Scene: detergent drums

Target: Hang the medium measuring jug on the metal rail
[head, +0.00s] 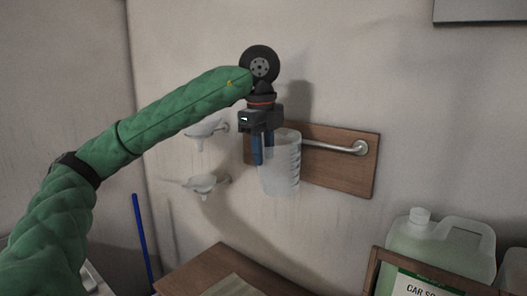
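A translucent measuring jug (283,172) hangs upright from my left gripper (262,150), in front of the left part of a wooden wall board. My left gripper points down, and its blue fingers are closed at the jug's upper left side. The metal rail (330,147) runs across the board, and its right end bends into a round mount. The jug hides the rail's left part. I cannot tell whether the jug touches the rail or hangs just in front of it. The exact grip is partly hidden. My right gripper is not in view.
Two white funnels (203,184) are mounted on the wall left of the jug. A wooden surface (215,268) lies below. A crate (376,272) with a pale green drum (436,246) stands at lower right. A blue pole (143,240) leans at left. The rail's right part is bare.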

